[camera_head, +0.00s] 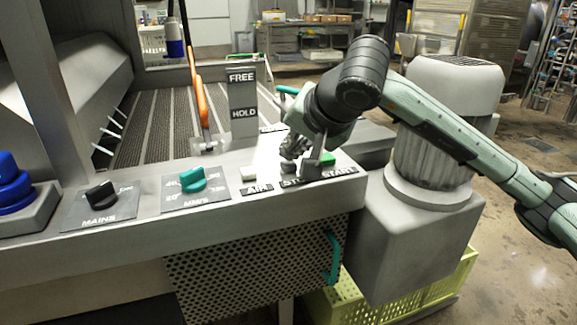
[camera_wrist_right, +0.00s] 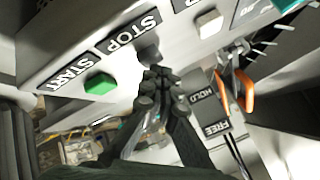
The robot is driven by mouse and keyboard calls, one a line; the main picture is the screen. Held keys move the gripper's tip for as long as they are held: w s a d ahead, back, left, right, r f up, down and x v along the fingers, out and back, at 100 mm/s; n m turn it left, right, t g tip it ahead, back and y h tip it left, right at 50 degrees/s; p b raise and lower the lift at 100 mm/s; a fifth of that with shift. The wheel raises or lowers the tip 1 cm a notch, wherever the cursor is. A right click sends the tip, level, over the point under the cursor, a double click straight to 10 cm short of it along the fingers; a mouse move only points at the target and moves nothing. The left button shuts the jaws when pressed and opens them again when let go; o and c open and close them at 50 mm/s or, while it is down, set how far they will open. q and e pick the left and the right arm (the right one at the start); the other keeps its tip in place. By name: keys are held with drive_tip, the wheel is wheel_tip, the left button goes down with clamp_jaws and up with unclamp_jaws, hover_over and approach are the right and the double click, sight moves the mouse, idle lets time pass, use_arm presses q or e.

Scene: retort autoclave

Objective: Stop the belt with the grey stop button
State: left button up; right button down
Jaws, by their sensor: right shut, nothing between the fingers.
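The grey stop button (camera_head: 288,168) sits on the sloping front panel, above a STOP label that the right gripper and arm partly cover in the head view. In the wrist view the button (camera_wrist_right: 148,51) shows just beyond my fingertips. My right gripper (camera_head: 294,151) is shut and empty, pointing down at the button from above. Its fingertips (camera_wrist_right: 156,77) lie very close to the button; I cannot tell whether they touch it. The belt (camera_head: 150,125), dark and ribbed, lies behind the panel. My left gripper is not in view.
The green START button (camera_head: 327,158) is right beside the stop button, and a white AIR button (camera_head: 248,174) is on its left. Further left are a teal knob (camera_head: 192,179), a black MAINS knob (camera_head: 100,195) and a blue button (camera_head: 10,180). An orange lever (camera_head: 201,100) stands behind.

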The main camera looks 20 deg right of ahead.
sight(291, 164)
drive_tip(key=shift+f+b, duration=0.55)
drive_tip(key=shift+b, duration=0.1)
idle(0.8)
drive_tip(key=shift+r, duration=0.1)
drive_tip(key=shift+r+p, duration=0.5)
drive_tip(key=shift+r, duration=0.4)
drive_tip(key=shift+r, duration=0.1)
drive_tip(key=shift+r+p, duration=1.45)
drive_tip(key=shift+r, duration=1)
drive_tip(key=shift+f, duration=0.1)
